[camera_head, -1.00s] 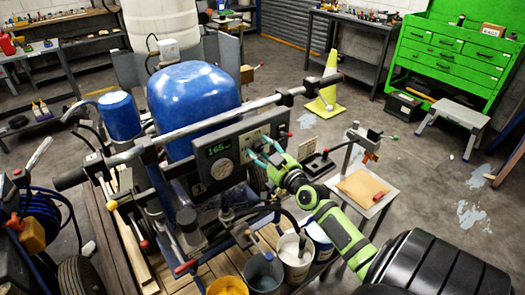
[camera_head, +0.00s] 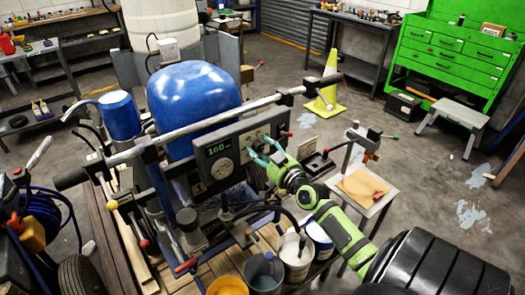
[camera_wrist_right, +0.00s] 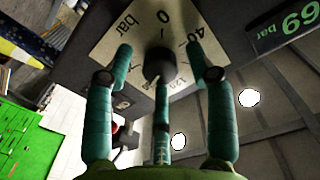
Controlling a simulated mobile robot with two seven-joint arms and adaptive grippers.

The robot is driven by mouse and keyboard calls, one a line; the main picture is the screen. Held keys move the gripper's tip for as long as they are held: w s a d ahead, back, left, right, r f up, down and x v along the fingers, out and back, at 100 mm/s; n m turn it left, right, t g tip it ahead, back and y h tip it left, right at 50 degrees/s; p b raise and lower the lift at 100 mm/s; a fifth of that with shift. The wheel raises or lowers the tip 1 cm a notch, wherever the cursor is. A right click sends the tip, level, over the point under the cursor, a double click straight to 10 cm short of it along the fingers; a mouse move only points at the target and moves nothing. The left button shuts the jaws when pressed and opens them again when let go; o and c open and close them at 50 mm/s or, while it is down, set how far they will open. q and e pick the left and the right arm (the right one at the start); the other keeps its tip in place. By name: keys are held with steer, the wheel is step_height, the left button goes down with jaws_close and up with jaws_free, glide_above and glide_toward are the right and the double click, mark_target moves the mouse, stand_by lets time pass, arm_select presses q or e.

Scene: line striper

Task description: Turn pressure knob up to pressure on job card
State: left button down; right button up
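The dark pressure knob (camera_wrist_right: 158,66) is in the middle of the right wrist view, on a pale dial plate (camera_wrist_right: 118,48) with 0, 40, 120 and "bar". My right gripper (camera_wrist_right: 160,52) has its teal fingers on both sides of the knob, with visible gaps; a third finger is below it. In the head view my right gripper (camera_head: 258,147) is at the grey control panel (camera_head: 207,150). The green display (camera_head: 219,145) there reads about 160, last digit unclear; in the wrist view the display (camera_wrist_right: 290,25) shows a cropped "69 bar". No job card is readable. My left gripper is not visible.
A blue tank (camera_head: 192,95) and a long metal bar (camera_head: 215,125) stand behind and above the panel. Several buckets, one grey (camera_head: 264,272), stand below. A small table with a brown envelope (camera_head: 361,186) is to the right. Open floor lies beyond, with a yellow cone (camera_head: 326,92).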

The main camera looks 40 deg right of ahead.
steer(key=s+a, duration=0.1)
steer(key=s, duration=1.1)
steer(key=shift+a, duration=0.35)
steer(key=shift+w, duration=0.1)
